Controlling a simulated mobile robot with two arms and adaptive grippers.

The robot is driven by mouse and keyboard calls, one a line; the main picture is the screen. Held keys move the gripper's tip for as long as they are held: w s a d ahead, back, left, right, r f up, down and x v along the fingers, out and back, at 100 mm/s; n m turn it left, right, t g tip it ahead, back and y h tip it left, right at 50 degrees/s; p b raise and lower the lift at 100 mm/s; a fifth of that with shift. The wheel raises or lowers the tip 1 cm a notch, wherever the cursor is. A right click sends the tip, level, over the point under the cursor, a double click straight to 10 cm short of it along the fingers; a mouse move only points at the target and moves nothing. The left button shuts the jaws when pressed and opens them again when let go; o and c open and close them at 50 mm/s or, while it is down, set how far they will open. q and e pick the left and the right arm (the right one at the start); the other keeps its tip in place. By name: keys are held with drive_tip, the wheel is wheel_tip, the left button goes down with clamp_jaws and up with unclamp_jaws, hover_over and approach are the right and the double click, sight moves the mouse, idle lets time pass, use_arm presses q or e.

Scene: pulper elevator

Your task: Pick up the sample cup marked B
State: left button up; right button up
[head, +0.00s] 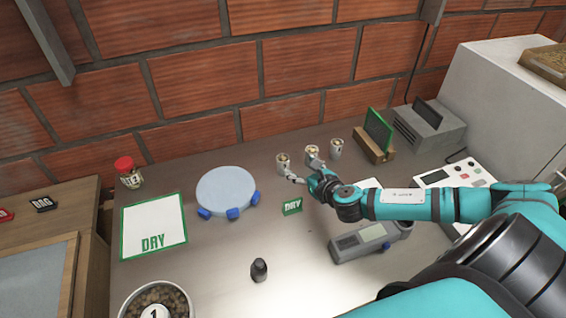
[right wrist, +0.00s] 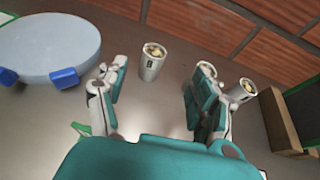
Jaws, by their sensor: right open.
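Three small white sample cups with pale grainy contents stand in a row near the back wall: a left cup (head: 283,163), a middle cup (head: 313,154) and a right cup (head: 336,148). They carry dark marks too small to read, so I cannot tell which is B. My right gripper (head: 304,172) is open and empty just in front of the left and middle cups. In the right wrist view its fingers (right wrist: 157,80) are spread, with the left cup (right wrist: 151,62) beyond the gap. The middle cup is partly hidden behind the right finger. My left gripper is out of view.
A grey handheld meter (head: 365,242) lies beneath my right arm. A wooden block with a green panel (head: 377,140) is right of the cups.

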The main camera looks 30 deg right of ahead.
sight(283, 159)
drive_tip(key=x, duration=0.4)
drive_tip(key=shift+w+f+p, duration=0.3)
drive_tip(key=shift+w, duration=0.35)
drive_tip(key=x, duration=0.4)
drive_tip(key=shift+w+a+f+p, duration=0.15)
drive_tip(key=shift+a+f+p, duration=0.05)
drive_tip(key=shift+a+p, duration=0.2)
drive_tip(key=shift+w+d+f, duration=0.1)
drive_tip(key=shift+w+f, duration=0.05)
drive_tip(key=shift+w, duration=0.1)
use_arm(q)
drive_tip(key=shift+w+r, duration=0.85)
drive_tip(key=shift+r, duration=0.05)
use_arm(e)
drive_tip(key=shift+s, duration=0.1)
drive_tip(key=shift+c, duration=0.2)
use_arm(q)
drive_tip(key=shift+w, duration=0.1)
use_arm(e)
drive_tip(key=c, duration=1.3)
